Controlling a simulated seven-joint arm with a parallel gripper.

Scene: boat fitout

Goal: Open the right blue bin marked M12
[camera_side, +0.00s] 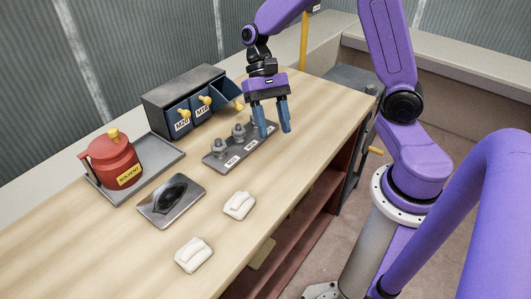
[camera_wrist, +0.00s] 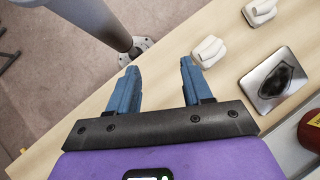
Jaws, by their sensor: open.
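A dark grey cabinet (camera_side: 180,88) with blue bins stands at the back of the workbench. The left bin (camera_side: 178,122) reads M20 and the middle bin (camera_side: 203,106) appears to read M16; both look closed, with yellow knobs. The right blue bin (camera_side: 226,91) is tilted out at the top, its inside showing and its yellow knob (camera_side: 238,104) at the front; its label is not readable. My gripper (camera_side: 275,131) is open and empty, pointing down in front and right of the cabinet, apart from the bins. Its blue fingers (camera_wrist: 159,67) also show in the wrist view.
A grey holder (camera_side: 229,160) with upright bolts and labels lies just below my gripper. A red solvent can (camera_side: 115,160) stands on a grey tray (camera_side: 174,160). A metal plate with a dark patch (camera_side: 172,200) and two white pads (camera_side: 239,205) lie nearer the front.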

